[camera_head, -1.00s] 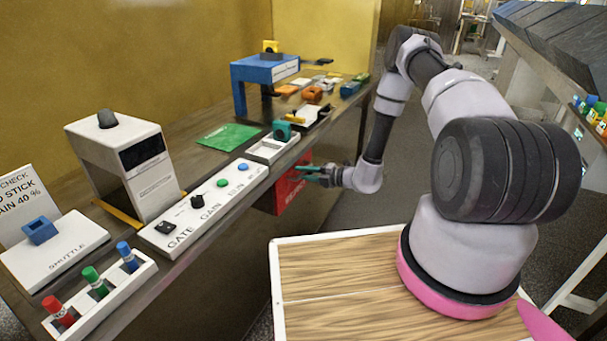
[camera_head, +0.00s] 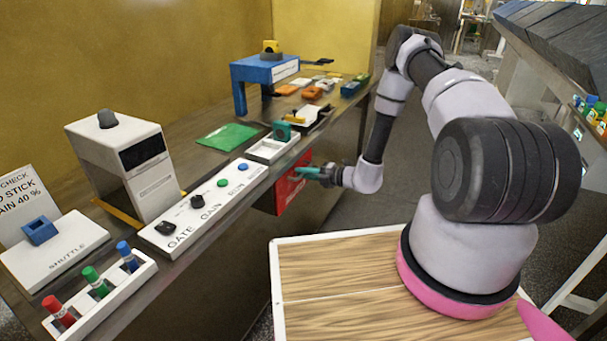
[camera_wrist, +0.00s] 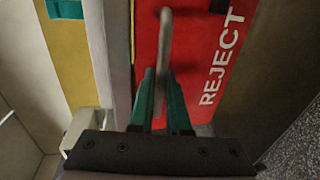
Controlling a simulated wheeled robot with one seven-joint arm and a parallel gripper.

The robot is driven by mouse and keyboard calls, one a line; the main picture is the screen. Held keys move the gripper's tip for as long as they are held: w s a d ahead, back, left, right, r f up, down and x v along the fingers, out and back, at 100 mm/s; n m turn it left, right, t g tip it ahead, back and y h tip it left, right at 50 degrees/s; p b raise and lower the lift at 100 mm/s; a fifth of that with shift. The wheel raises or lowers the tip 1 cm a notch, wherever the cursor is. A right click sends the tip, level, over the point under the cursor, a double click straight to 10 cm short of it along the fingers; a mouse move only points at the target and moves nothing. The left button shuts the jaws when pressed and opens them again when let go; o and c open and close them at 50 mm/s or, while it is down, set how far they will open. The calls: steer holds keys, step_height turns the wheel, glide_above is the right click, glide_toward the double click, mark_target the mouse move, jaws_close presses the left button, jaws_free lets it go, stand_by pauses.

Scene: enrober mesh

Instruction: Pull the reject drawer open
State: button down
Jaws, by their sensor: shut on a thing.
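The reject drawer is a red front (camera_head: 290,188) under the bench edge in the head view. In the wrist view its red face (camera_wrist: 205,50) carries the white word REJECT, and a grey bar handle (camera_wrist: 163,60) stands out from it. My gripper (camera_head: 308,172) is at the drawer front in the head view. In the wrist view the green fingers of my gripper (camera_wrist: 162,100) are on either side of the handle and shut on it. Whether the drawer is out from the bench is hard to tell.
Above the drawer, the bench holds a white control panel (camera_head: 205,207) with knobs and buttons, a white tray (camera_head: 272,148) and a green sheet (camera_head: 228,136). The bench edge is close above my gripper. The floor (camera_head: 400,190) to the right is open.

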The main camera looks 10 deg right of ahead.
stand_by(0.8)
steer(key=f+v, duration=0.2)
steer(key=v, duration=0.7)
steer(key=f+v, duration=0.1)
steer(key=v, duration=0.8)
steer(key=shift+s+d+f, duration=0.2)
steer(key=shift+d+f, duration=0.15)
steer(key=c, duration=1.2)
jaws_free()
steer(key=shift+o, duration=0.2)
steer(key=shift+d, duration=0.1)
steer(key=v, duration=1)
steer(key=shift+s+d, duration=0.2)
steer(key=shift+d, duration=0.05)
steer(key=shift+r, duration=0.1)
